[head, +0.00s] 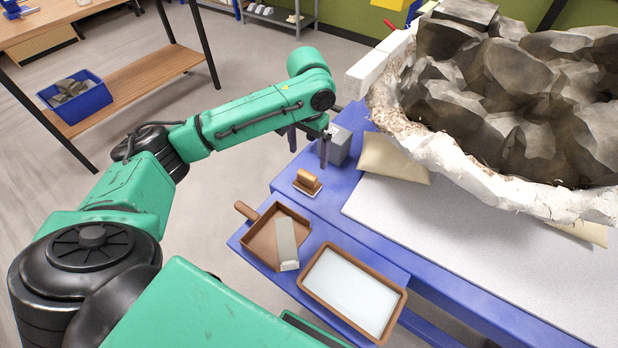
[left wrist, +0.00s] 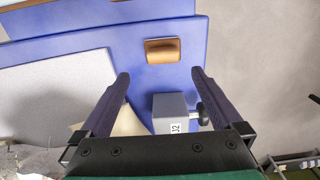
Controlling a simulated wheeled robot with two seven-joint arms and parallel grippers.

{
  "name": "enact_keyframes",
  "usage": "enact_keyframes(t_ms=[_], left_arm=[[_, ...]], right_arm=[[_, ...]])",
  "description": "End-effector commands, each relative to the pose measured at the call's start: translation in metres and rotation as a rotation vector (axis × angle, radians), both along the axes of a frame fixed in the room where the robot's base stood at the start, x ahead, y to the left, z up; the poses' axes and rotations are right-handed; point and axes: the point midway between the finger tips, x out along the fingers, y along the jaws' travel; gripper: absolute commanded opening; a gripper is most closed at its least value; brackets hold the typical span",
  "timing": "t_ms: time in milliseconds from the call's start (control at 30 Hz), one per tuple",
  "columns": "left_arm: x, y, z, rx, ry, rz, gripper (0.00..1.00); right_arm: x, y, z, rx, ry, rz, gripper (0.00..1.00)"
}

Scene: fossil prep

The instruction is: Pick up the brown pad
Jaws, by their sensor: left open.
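The brown pad (head: 307,181), a small block with a raised grip on top, lies on the blue table near its left edge. It also shows in the left wrist view (left wrist: 162,50), beyond my fingertips and roughly centred between them. My left gripper (head: 308,147) is open and empty, above the table edge on the far side of the pad. In the left wrist view its two dark fingers (left wrist: 160,76) are spread wide, with nothing between the tips. My right gripper is in neither view.
A grey box (head: 337,145) stands close by my left gripper; it also shows between the fingers' bases (left wrist: 170,105). A brown dustpan (head: 262,243) and a wood-rimmed tray (head: 312,290) lie nearer. A large jacketed fossil (head: 450,165) fills the right.

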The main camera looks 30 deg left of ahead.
Motion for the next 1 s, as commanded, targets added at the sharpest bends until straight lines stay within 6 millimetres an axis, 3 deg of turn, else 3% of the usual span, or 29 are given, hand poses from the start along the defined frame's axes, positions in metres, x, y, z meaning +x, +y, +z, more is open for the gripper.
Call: enact_keyframes(t_ms=[67, 167, 400, 500, 733, 767, 933, 967, 1000], left_arm=[[-0.001, 0.001, -0.021, 0.002, 0.004, 0.003, 1.0], [0.0, 0.001, -0.038, 0.0, 0.0, 0.001, 1.0], [0.0, 0.006, -0.076, 0.001, 0.002, 0.003, 1.0], [0.0, 0.006, -0.093, 0.001, 0.0, 0.001, 1.0], [0.001, 0.005, -0.097, 0.0, -0.003, 0.001, 1.0], [0.001, 0.005, -0.097, 0.0, -0.003, 0.001, 0.92], [0.001, 0.005, -0.097, 0.0, -0.003, 0.001, 0.27], [0.001, 0.005, -0.097, 0.0, -0.003, 0.001, 0.17], [0.001, 0.005, -0.097, 0.0, -0.003, 0.001, 0.17]], right_arm=[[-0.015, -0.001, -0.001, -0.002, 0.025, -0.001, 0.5], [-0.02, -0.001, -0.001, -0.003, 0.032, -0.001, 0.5], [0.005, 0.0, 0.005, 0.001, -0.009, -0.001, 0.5], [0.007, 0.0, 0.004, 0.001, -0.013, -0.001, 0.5], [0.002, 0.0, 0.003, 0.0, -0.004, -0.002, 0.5], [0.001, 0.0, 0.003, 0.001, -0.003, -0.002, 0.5], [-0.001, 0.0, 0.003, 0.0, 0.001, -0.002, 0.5], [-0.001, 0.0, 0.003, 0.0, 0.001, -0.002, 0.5], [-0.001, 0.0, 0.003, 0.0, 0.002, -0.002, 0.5]])
